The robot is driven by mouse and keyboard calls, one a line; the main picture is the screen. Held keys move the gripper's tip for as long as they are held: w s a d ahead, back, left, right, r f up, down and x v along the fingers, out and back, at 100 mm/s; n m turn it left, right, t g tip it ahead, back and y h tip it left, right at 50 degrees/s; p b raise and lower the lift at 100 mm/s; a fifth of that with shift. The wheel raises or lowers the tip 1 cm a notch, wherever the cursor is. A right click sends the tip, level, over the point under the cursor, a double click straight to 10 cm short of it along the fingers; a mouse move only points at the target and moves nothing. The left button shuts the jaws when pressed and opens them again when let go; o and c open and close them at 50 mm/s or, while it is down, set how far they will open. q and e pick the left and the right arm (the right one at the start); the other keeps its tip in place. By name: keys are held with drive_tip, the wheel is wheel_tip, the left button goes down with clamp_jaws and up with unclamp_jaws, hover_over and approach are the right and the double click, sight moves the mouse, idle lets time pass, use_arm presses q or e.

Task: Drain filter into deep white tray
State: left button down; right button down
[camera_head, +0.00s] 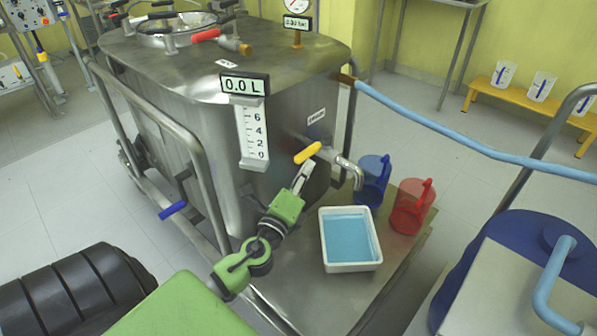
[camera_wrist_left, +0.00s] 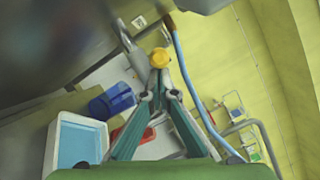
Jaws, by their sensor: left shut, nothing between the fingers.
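The steel filter vessel (camera_head: 200,120) carries a level gauge (camera_head: 250,130) and a display (camera_head: 245,86) reading 0.0 L. Its outlet tap (camera_head: 347,165) has a yellow handle (camera_head: 307,153), also seen in the left wrist view (camera_wrist_left: 160,57). The deep white tray (camera_head: 352,268) stands on the platform beside the vessel, near the tap, and holds blue liquid (camera_head: 348,238). It also shows in the left wrist view (camera_wrist_left: 57,125). My left gripper (camera_head: 306,168) is shut and empty, its fingertips close to the yellow handle; contact is unclear. My right gripper is out of view.
A blue jug (camera_head: 371,182) and a red jug (camera_head: 408,208) stand behind and right of the tray. A light blue hose (camera_head: 450,132) runs rightward from the vessel. A blue drum (camera_head: 505,260) stands at right, and a yellow bench (camera_head: 515,100) with clear beakers at back right.

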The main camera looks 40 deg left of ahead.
use_arm(q)
drive_tip(key=v, duration=1.1)
drive_tip(key=shift+d, duration=0.1)
